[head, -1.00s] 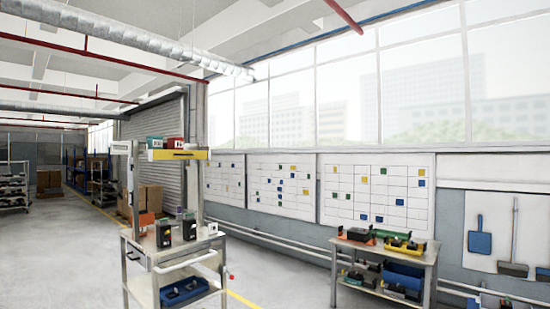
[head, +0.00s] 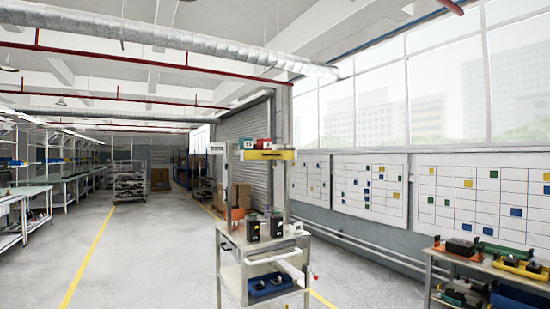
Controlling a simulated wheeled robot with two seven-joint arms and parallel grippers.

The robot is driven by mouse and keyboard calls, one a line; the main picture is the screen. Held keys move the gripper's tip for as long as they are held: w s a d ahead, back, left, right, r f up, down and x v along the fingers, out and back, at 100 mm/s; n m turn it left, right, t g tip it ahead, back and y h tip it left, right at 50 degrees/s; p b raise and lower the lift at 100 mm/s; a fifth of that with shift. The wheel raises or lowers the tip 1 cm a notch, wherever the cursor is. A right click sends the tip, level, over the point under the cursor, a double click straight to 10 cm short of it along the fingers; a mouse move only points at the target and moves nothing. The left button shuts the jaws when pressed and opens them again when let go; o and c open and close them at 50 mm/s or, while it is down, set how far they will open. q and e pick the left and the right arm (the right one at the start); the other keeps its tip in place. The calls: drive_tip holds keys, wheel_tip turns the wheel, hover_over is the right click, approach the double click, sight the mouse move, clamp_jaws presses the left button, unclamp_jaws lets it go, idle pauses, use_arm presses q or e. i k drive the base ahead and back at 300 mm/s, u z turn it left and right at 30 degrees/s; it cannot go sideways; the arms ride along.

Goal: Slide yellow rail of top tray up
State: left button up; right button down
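The yellow rail (head: 270,155) runs along the front edge of the top tray (head: 246,154), high on the upright post of a metal cart. A green-and-white block (head: 248,144) and a red block (head: 263,144) sit in the tray, with a dark item beside them. The rail looks level. Neither of my grippers can be made out in the head view, and nothing is seen touching the rail.
The cart (head: 232,243) carries black devices (head: 264,226) on its upper shelf and a blue bin (head: 270,284) below. A workbench (head: 475,266) with coloured trays stands at right. Benches (head: 60,190) line the far left. The floor (head: 140,250) left of the cart is clear.

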sight(249, 155)
drive_tip(key=i, duration=1.15)
drive_tip(key=z, duration=0.5)
drive_tip(key=i, duration=1.4)
drive_tip(key=z, duration=0.4)
